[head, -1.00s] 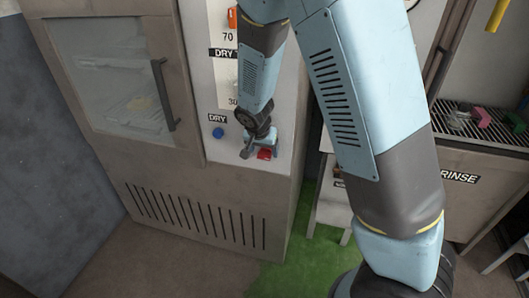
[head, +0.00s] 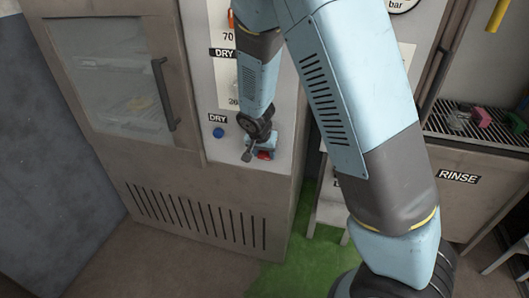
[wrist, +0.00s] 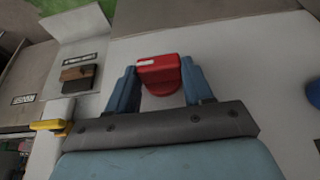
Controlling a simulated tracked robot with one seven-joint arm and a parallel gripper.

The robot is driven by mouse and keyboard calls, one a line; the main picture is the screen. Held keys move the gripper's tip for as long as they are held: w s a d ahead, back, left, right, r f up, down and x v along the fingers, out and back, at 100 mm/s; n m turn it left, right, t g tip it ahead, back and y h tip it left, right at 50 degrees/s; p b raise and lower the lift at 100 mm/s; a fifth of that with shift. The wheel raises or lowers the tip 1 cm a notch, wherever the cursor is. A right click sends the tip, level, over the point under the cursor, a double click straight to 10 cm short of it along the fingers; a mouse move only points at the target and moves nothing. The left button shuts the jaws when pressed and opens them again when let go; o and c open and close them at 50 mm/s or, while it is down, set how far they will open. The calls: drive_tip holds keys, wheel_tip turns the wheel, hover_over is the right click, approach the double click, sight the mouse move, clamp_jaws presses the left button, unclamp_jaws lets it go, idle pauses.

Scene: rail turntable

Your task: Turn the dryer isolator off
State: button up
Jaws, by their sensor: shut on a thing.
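The red isolator handle (wrist: 160,75) shows in the wrist view, between the two blue fingers of my gripper (wrist: 162,88). The fingers are shut on it, one on each side. In the head view the red handle (head: 264,155) shows only in part on the dryer's front panel, below and right of the blue button. My gripper (head: 261,149) covers the rest of it there. A small white mark shows on the handle's top left in the wrist view.
A blue button (head: 219,133) sits under a DRY label, left of my gripper. The dryer door (head: 112,78) with its dark handle is shut. A bench labelled RINSE (head: 458,177) with a grate and small coloured items stands at the right.

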drive_tip(key=c, duration=0.3)
drive_tip(key=shift+a, duration=0.1)
drive_tip(key=shift+c, duration=0.2)
drive_tip(key=h, duration=0.1)
drive_tip(key=g+h, duration=0.1)
drive_tip(key=shift+w+a+f+n+h, duration=0.1)
drive_tip(key=shift+w+a+n+h, duration=0.05)
drive_tip(key=shift+a+n+h, duration=0.15)
drive_tip(key=h, duration=0.1)
drive_tip(key=g+h, duration=0.1)
drive_tip(key=h, duration=0.1)
drive_tip(key=a+n+h, duration=0.1)
drive_tip(key=h, duration=0.1)
drive_tip(key=shift+w+f, duration=0.15)
drive_tip(key=shift+f, duration=0.1)
drive_tip(key=h, duration=0.2)
drive_tip(key=f+n+g+h, duration=0.1)
drive_tip(key=h, duration=0.1)
drive_tip(key=shift+w+a, duration=0.1)
drive_tip(key=shift+a, duration=0.1)
drive_tip(key=n+h, duration=0.1)
drive_tip(key=h, duration=0.3)
drive_tip(key=shift+a+f+n+h, duration=0.15)
drive_tip(key=shift+f+n+h, duration=0.15)
drive_tip(key=shift+f+n, duration=0.1)
drive_tip(key=shift+f, duration=0.1)
drive_tip(key=o, duration=1.1)
drive_tip(key=shift+c, duration=0.2)
